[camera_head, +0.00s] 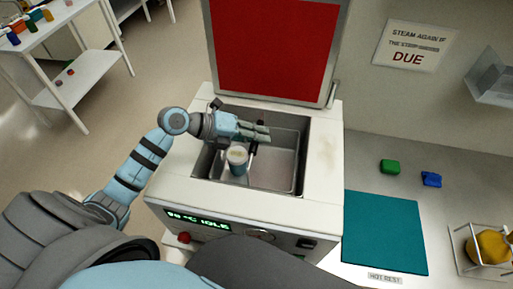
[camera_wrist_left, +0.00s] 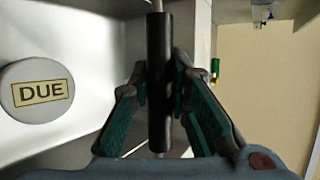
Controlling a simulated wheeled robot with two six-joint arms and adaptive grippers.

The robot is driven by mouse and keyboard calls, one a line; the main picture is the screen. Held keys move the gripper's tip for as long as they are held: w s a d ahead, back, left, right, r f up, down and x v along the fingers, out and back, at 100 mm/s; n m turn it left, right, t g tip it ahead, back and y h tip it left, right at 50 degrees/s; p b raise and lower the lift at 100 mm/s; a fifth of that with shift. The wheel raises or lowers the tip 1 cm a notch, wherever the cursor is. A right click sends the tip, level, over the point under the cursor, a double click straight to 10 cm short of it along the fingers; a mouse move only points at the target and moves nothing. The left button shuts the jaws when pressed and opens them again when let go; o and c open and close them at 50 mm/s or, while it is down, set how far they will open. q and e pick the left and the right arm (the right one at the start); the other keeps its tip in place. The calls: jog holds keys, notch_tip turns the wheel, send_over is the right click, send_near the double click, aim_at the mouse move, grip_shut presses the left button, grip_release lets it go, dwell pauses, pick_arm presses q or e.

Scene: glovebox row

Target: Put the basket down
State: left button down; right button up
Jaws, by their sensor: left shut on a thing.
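My left gripper (camera_head: 262,132) reaches over the open basin of the machine. In the left wrist view it (camera_wrist_left: 160,88) is shut on a dark bar-shaped handle (camera_wrist_left: 159,40), with a thin rod running out of its end. The handle appears to be the basket's; the basket's body cannot be told clearly from the steel basin. A blue jar with a pale lid (camera_head: 237,156) stands upright below the gripper. In the left wrist view its round lid (camera_wrist_left: 38,108) reads "DUE". Whether the jar stands in the basket is unclear. My right gripper is not in view.
The steel basin (camera_head: 285,165) has a raised rim, and a red lid (camera_head: 275,50) stands open behind it. To the right lie a bare teal mat (camera_head: 383,232) labelled "HOT REST", a green block (camera_head: 390,167), a blue block (camera_head: 431,179) and a wire rack (camera_head: 462,245) holding something yellow.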

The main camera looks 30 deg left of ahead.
pick_arm(q)
jog(key=shift+f, duration=2.6)
jog(key=shift+f+b, duration=0.1)
jog(key=shift+b, duration=0.2)
jog(key=c, duration=1.5)
grip_release()
jog(key=v, duration=1.2)
jog(key=shift+p, duration=0.3)
